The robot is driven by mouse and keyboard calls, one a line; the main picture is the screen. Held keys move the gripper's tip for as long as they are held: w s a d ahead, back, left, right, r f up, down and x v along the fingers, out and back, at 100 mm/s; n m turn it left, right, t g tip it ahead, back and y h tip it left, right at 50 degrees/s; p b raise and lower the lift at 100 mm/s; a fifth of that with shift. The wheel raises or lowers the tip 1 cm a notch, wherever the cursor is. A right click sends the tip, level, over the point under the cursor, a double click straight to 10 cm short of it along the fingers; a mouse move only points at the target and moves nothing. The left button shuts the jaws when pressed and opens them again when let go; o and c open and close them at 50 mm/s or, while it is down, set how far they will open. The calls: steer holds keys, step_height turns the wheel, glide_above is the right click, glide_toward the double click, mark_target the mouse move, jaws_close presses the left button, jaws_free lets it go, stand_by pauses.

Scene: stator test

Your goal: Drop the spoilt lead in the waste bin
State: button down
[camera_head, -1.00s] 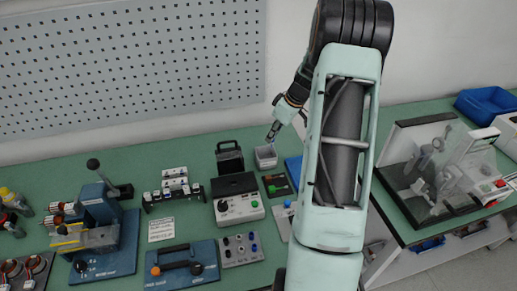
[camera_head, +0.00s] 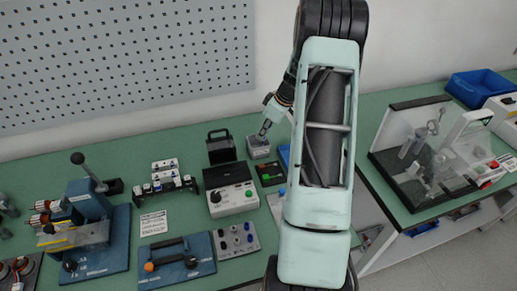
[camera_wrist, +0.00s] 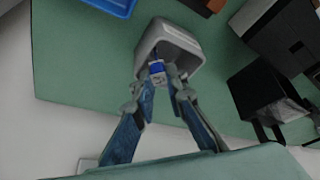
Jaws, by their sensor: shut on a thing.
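My gripper (camera_head: 264,131) is above a small grey open bin (camera_head: 259,153) at the back of the bench. In the wrist view my gripper (camera_wrist: 161,82) has its two fingers closed on a small blue and white piece, the lead (camera_wrist: 157,68). The lead shows at the fingertips, in front of the open mouth of the grey bin (camera_wrist: 180,30). I cannot tell whether its tip is below the rim. The lead is too small to make out in the head view.
A black box with a handle (camera_head: 221,150) stands left of the bin. A control box with buttons (camera_head: 232,199) is in front. A blue tray (camera_head: 482,86) and a clear-shielded fixture (camera_head: 425,155) are to the right. A perforated panel (camera_head: 120,60) is behind.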

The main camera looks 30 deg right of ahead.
steer(key=c, duration=1.8)
jaws_free()
steer(key=shift+c, duration=0.2)
steer(key=v, duration=1.2)
